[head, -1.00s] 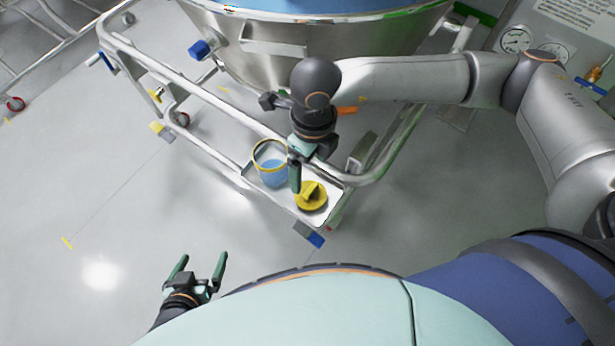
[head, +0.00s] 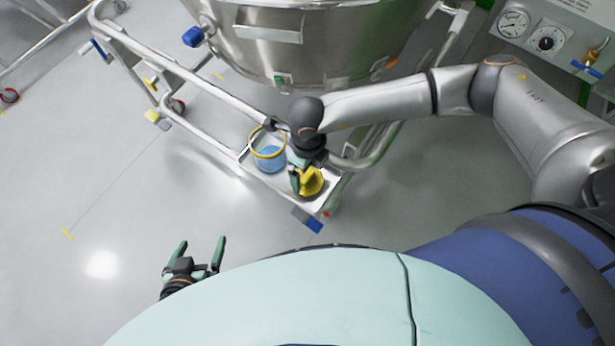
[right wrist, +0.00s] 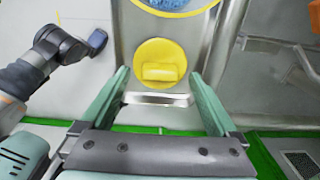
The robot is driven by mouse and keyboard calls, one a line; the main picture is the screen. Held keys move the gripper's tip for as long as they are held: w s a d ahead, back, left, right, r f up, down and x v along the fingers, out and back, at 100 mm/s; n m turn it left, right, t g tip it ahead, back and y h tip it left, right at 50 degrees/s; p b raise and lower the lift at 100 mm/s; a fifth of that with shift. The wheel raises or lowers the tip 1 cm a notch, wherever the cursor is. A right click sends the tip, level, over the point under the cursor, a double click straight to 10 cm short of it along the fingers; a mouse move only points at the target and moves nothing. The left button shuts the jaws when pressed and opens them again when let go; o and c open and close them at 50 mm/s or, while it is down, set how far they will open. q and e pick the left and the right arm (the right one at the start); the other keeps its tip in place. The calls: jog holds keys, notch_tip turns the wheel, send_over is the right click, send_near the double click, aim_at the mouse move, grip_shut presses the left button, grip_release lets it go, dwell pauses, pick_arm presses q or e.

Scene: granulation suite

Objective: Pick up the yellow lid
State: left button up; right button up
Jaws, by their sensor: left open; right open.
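The yellow lid (head: 312,182) is a round disc with a raised block handle. It lies on a small metal tray (head: 285,196) on the frame of a wheeled cart. In the right wrist view the lid (right wrist: 158,64) shows from above, between and beyond the fingertips of my right gripper (right wrist: 165,85). That gripper is open and empty. In the head view my right gripper (head: 298,180) is at the lid's left side and partly covers it; I cannot tell whether they touch. My left gripper (head: 197,252) is open and empty over the floor at lower left.
A clear bucket (head: 270,160) with a yellow rim and blue contents stands on the tray beside the lid. Cart rails (head: 190,88) run behind and left of it. A large steel vessel (head: 310,50) stands above.

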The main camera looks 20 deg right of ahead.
jog(key=shift+f, duration=0.4)
jog(key=shift+c, duration=0.2)
jog(key=c, duration=1.4)
